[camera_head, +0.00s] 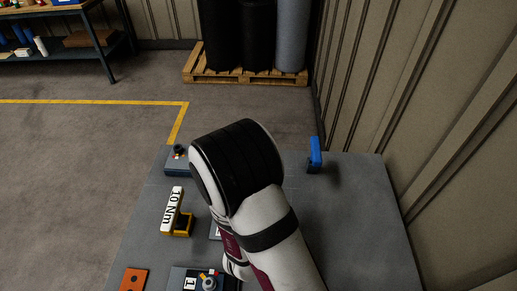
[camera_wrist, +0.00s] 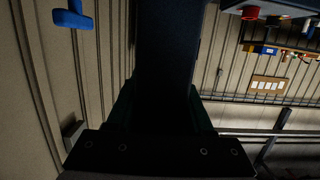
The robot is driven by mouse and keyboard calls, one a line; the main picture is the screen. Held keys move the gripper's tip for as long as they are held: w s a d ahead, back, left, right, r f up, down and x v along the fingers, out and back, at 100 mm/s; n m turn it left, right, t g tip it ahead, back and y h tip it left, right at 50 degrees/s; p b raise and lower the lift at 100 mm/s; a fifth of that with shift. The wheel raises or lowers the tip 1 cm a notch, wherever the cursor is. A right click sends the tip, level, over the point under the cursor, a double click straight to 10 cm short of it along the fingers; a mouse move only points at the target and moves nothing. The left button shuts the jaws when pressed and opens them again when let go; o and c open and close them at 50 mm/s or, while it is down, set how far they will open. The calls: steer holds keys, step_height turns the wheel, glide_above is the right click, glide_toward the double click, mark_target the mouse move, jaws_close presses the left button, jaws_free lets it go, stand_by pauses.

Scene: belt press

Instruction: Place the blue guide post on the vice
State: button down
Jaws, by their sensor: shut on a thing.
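In the wrist view my gripper (camera_wrist: 158,135) is shut on a broad, dark navy piece (camera_wrist: 168,50). It is probably the blue guide post in deep shadow, and it runs out of the top of the picture. In the head view my white-and-black arm hides the gripper and the held piece. A bright blue upright piece (camera_head: 315,153) stands at the back right of the grey bench, apart from my arm. It also shows upside down at the wrist view's upper left (camera_wrist: 73,16). I cannot clearly make out the vice; the arm covers the bench's middle.
On the grey bench (camera_head: 360,215), a control box (camera_head: 178,168) sits at the back left. A yellow holder (camera_head: 180,228) with a white "10 Nm" label, an orange plate (camera_head: 134,281) and a dark device (camera_head: 190,282) lie at left and front. The right side is clear, beside a ribbed wall.

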steer(key=shift+r, duration=0.1)
steer(key=shift+f, duration=2.95)
steer(key=shift+f, duration=0.55)
steer(key=shift+c, duration=1)
jaws_free()
steer(key=shift+s, duration=0.1)
steer(key=s, duration=0.3)
steer(key=s+r, duration=0.1)
steer(key=s, duration=0.3)
steer(key=shift+s+r, duration=0.1)
steer(key=shift+r, duration=0.1)
